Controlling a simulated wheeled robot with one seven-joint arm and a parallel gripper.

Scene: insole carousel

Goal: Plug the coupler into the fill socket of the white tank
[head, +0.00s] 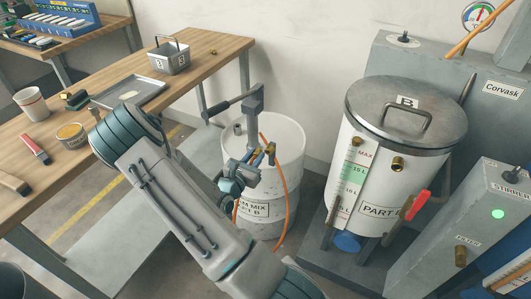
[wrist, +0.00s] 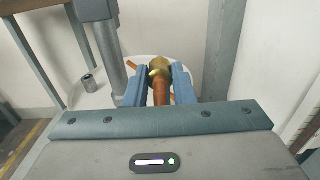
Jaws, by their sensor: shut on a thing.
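The white tank (head: 375,195), lidded and marked B, stands right of my gripper in the head view. A brass fitting (head: 397,164) sticks out of its front wall; a second brass piece (head: 358,143) is at the top of its level scale. I cannot tell for certain which is the fill socket. My gripper (head: 262,158) is above the white drum, apart from the tank. In the wrist view its blue fingers (wrist: 160,80) are shut around the brass coupler (wrist: 158,70) with the orange hose (wrist: 161,97). The tank's fittings are not visible there.
The drum (head: 272,190) with a grey hand pump (head: 255,100) stands under my gripper. A red-handled valve (head: 417,205) projects at the tank's lower right. Grey cabinets (head: 480,215) flank the tank. A wooden bench (head: 200,55) with tools is at left.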

